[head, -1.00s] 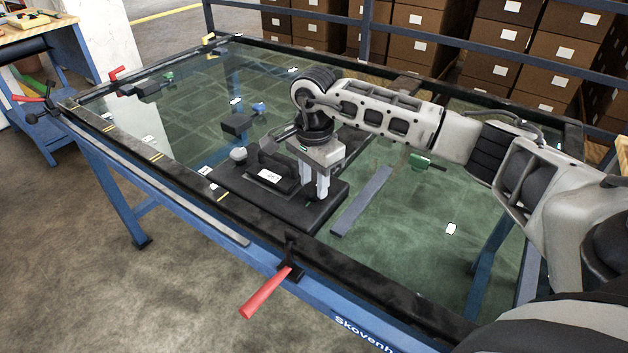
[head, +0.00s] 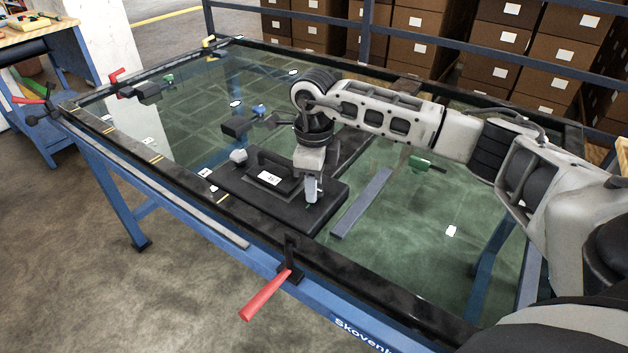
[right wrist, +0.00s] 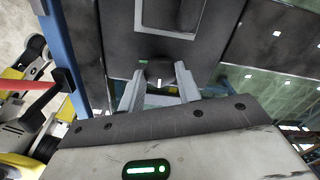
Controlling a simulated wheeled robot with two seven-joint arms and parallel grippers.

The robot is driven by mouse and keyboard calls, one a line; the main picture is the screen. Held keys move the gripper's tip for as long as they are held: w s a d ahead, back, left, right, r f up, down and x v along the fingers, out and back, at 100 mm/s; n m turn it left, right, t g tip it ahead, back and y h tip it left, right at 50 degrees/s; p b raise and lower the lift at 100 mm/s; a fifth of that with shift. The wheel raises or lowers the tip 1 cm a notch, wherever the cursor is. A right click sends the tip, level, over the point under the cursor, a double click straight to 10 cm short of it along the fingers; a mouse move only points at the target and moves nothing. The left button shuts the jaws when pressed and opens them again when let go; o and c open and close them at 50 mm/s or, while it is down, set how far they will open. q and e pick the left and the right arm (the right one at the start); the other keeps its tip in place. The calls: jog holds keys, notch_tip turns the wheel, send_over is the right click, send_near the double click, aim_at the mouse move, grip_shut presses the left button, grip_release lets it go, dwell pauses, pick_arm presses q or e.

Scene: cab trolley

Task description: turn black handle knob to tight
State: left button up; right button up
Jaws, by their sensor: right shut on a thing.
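The black knob (right wrist: 160,72) with a white line on it sits between my right gripper's fingers in the right wrist view. A small green mark lies at its upper left, on the dark base. My right gripper (right wrist: 160,80) is shut on the knob, one finger on each side. In the head view my right gripper (head: 311,197) points down at the right part of the black base plate (head: 235,192), and the fingers hide the knob. The plate carries a black handle block with a white label (head: 268,178). My left gripper is not in view.
The plate lies on a glass sheet (head: 400,225) in a blue-framed trolley. A grey knob (head: 238,156) stands on the plate's left. A grey strip (head: 361,202) lies to its right. A red clamp handle (head: 265,295) sticks out in front. Boxes (head: 500,60) stand behind.

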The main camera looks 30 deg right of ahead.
jog(key=m, duration=0.4)
jog(key=shift+r+m, duration=0.15)
jog(key=shift+m, duration=0.15)
jog(key=m+p, duration=0.1)
jog(key=m, duration=0.3)
jog(key=shift+m, duration=0.3)
jog(key=m+p, duration=0.1)
jog(key=m, duration=0.4)
jog(key=shift+m+p, duration=0.7)
jog(key=shift+m, duration=1.5)
jog(key=o, duration=1)
notch_tip(320, 180, up, 16)
jog(key=shift+b, duration=0.4)
